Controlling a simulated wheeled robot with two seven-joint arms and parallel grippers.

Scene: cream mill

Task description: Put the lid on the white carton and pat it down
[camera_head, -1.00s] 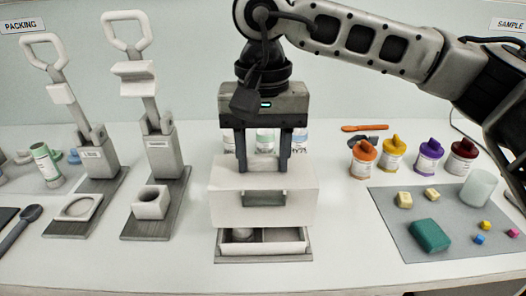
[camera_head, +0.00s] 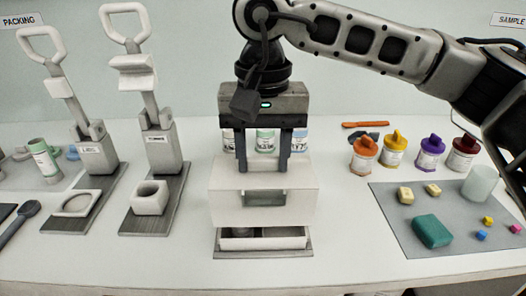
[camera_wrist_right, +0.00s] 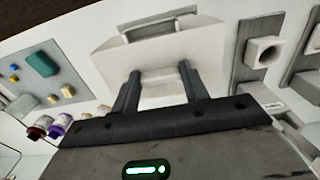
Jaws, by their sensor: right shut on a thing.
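The white lid (camera_head: 232,207) is a wide, box-like cover with a recess in its front face. My right gripper (camera_head: 264,168) comes from above and is shut on the lid's upper part, holding it level. The white carton (camera_head: 262,244) sits below it on the bench, open at the top, with only its front and a dark strip of the inside showing. The lid hides most of the carton and is still apart from its front rim. The lid (camera_wrist_right: 190,42) also shows between and beyond the fingers in the right wrist view. My left gripper is out of view.
Two lever presses (camera_head: 155,190) stand to the left. A grey mat (camera_head: 385,215) with a green block (camera_head: 432,231) and small cubes lies right, with colour-lidded jars (camera_head: 364,155) behind it.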

